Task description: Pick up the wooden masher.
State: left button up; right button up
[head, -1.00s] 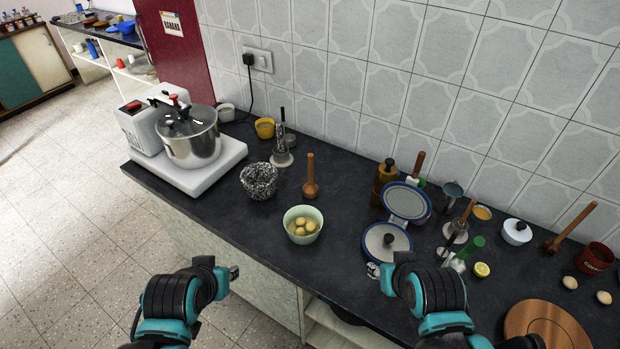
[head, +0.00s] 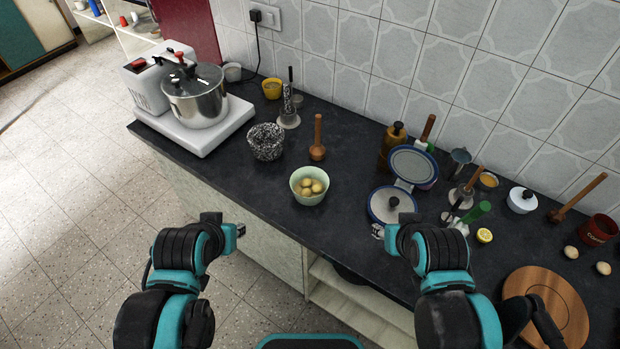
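A wooden masher (head: 317,139) stands upright on the dark counter, handle up and wide head down, behind the green bowl of potatoes (head: 309,186). A second wooden tool (head: 580,198) with a long handle leans at the far right; I cannot tell its exact kind. My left gripper (head: 238,230) is off the counter's front edge, to the lower left of the masher and apart from it. My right gripper (head: 379,231) is near the front edge, to the lower right of the masher, touching nothing that I can see. Both grippers are too small to read their fingers.
A black speckled bowl (head: 266,142) stands left of the masher, and a grater (head: 289,108) behind it. A steel pot (head: 195,95) is on a white appliance at left. Blue-rimmed pans (head: 391,204), bottles and a round wooden board (head: 546,306) crowd the right. Counter between masher and pans is clear.

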aim_at(316, 152)
jog(key=i+j+z, duration=0.15)
jog(key=j, duration=0.35)
jog(key=i+j+z, duration=0.15)
jog(key=j, duration=0.3)
jog(key=j+z, duration=0.2)
jog(key=j, duration=0.3)
jog(key=i+j+z, duration=0.15)
jog(key=j, duration=0.4)
jog(key=i+l+z, duration=0.1)
jog(key=i+l, duration=0.05)
jog(key=i, duration=0.05)
